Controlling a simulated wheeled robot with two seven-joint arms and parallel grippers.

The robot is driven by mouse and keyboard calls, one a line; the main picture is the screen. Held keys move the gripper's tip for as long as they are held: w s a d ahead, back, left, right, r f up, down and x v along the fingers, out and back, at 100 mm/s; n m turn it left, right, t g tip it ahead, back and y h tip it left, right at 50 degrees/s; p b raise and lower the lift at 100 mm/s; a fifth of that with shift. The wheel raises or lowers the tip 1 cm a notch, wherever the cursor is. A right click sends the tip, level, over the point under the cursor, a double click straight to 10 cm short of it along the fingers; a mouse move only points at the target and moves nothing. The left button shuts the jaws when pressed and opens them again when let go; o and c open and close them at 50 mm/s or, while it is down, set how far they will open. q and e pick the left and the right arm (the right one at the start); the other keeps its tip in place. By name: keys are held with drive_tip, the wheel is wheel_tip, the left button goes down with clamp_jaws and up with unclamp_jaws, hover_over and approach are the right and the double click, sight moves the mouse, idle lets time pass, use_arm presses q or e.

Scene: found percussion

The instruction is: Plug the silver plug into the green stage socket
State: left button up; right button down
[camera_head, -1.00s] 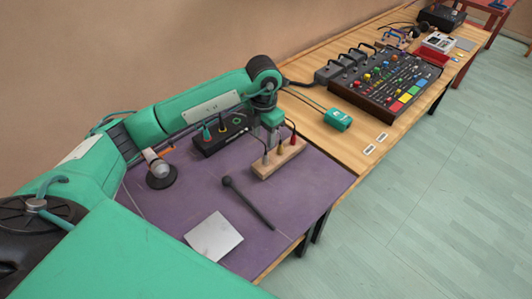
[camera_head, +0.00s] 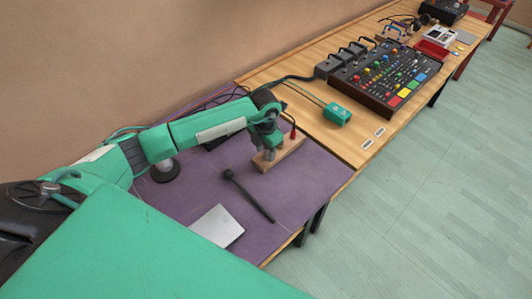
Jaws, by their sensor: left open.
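My left gripper (camera_head: 268,155) is open, pointing down over the left end of the wooden plug block (camera_head: 285,153). The silver plug is not clear at this end; the gripper hides it or blends with it. A red plug (camera_head: 293,132) stands upright at the block's right end. A black box (camera_head: 214,144) on the purple mat is mostly hidden behind my left arm, so its sockets do not show. A green box (camera_head: 337,114) with cables lies on the wooden table to the right; I cannot make out a socket opening on it. My right gripper is out of view.
A black beater (camera_head: 248,195) and a pale square plate (camera_head: 217,226) lie on the purple mat (camera_head: 305,190). A round dark-based object (camera_head: 165,172) stands partly under my arm. A mixer (camera_head: 385,80) stands beyond the green box. The mat's right side is clear.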

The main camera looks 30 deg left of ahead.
use_arm(q)
clamp_jaws()
drive_tip(key=shift+r, duration=0.1)
